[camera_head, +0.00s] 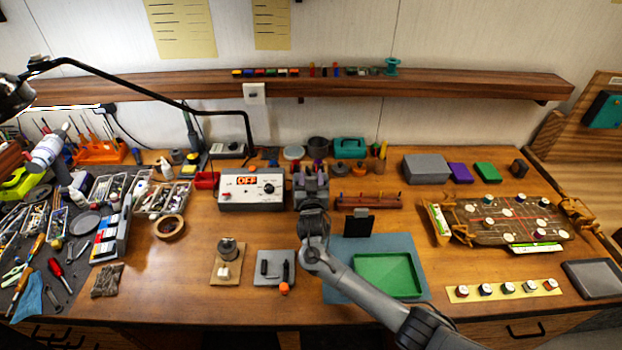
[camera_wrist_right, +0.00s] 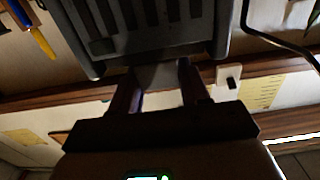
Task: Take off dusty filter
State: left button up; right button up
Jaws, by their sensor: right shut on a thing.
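My right gripper (camera_head: 314,168) reaches to the back middle of the bench, just right of the white control box (camera_head: 252,189), whose display reads OFF. In the right wrist view the two fingers of my right gripper (camera_wrist_right: 158,80) are shut on a small grey tab (camera_wrist_right: 160,77). The tab is at the lower edge of a dark grey slotted unit (camera_wrist_right: 150,28). I cannot tell whether the tab is the dusty filter or part of the unit. My own wrist hides most of this spot in the head view. My left gripper is not in view.
A green tray (camera_head: 388,292) lies on a blue mat (camera_head: 338,290) beside my forearm. A wooden board (camera_head: 510,222) with several white-topped pieces lies to the right. Grey, purple and green boxes stand behind it. Tools and bins crowd the left. A wooden shelf (camera_head: 450,84) crosses the back wall.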

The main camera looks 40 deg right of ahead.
jog(key=shift+r+p, duration=0.4)
jog(key=shift+r, duration=0.25)
dwell(0.4)
jog(key=shift+r, duration=0.15)
jog(key=shift+r+p, duration=1.6)
jog(key=shift+r, duration=0.05)
jog(key=shift+r+p, duration=1.5)
jog(key=shift+r, duration=0.3)
jog(key=shift+r+p, duration=1.6)
jog(key=shift+r, duration=0.45)
jog(key=shift+a, duration=0.1)
